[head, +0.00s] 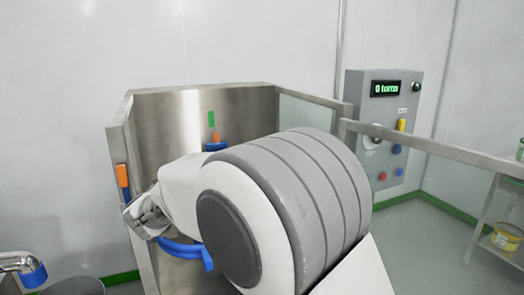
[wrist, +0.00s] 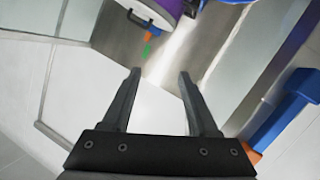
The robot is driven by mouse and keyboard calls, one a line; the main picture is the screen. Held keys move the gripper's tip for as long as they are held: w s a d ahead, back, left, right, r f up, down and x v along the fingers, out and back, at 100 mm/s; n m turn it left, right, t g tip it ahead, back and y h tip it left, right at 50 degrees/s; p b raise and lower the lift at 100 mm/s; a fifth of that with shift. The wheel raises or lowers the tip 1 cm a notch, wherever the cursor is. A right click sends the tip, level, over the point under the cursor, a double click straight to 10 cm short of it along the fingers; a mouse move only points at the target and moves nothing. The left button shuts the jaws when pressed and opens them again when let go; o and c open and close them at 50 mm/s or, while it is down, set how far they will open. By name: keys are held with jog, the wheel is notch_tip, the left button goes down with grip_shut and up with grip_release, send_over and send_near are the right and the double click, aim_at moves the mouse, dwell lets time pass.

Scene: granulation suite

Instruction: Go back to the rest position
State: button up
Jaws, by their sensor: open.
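My gripper (wrist: 160,72) is open, with nothing between its two dark fingers in the wrist view. In the head view my arm fills the middle and reaches to the left, its end close to the left side of a steel enclosure (head: 155,118). The fingers cannot be made out clearly there. In the wrist view the fingers point toward a steel surface, apart from a purple and blue object (wrist: 165,12) at the top edge.
A grey control box (head: 408,108) with a lit display and coloured buttons is on the right. A steel rail (head: 440,150) runs in front of it. A blue curved part (head: 180,249) lies below my arm. An orange part (head: 123,178) is on the enclosure's left edge. A shelf holds a yellow tub (head: 507,237).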

jog(key=s+d+r+g+y, duration=0.2)
jog(key=s+d+r, duration=0.2)
jog(key=d, duration=0.3)
jog(key=s+d+r+g+y, duration=0.1)
jog(key=s+d+r+y, duration=0.2)
jog(key=s+d, duration=0.3)
jog(key=s+d+f+m+g+h, duration=0.3)
jog(key=s+d+f, duration=0.2)
jog(key=s+d, duration=0.65)
jog(key=s+d+f+m+g+h, duration=0.2)
jog(key=s+d+f+g+h, duration=0.3)
jog(key=s+d, duration=0.65)
notch_tip(320, 180, up, 13)
jog(key=s+a+t+y+p, duration=0.1)
jog(key=y+p, duration=0.1)
jog(key=p, duration=1.2)
jog(key=shift+a, duration=0.2)
jog(key=shift+s, duration=0.1)
